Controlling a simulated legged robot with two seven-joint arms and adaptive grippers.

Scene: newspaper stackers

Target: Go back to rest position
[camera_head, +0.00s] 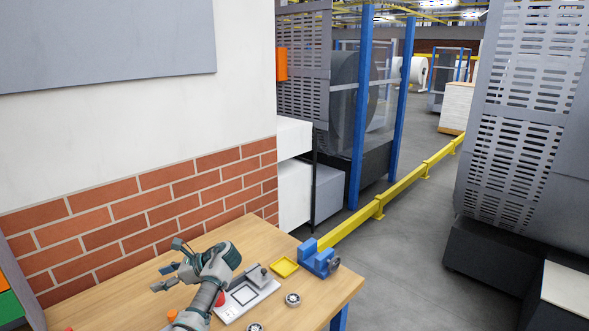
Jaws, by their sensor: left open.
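My left arm reaches over the wooden table from the bottom of the camera_head view. My left gripper (170,268) is at its end, pointing left with its dark fingers spread apart. It is open and I see nothing between the fingers. It is over the table top, near the brick wall. My right gripper is not in view.
The wooden table (328,285) carries a blue vise (317,257), a yellow tray (284,266), a grey device (246,298) and round pieces (293,299). A brick wall (130,222) stands behind. A yellow rail (400,187) and open floor lie to the right.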

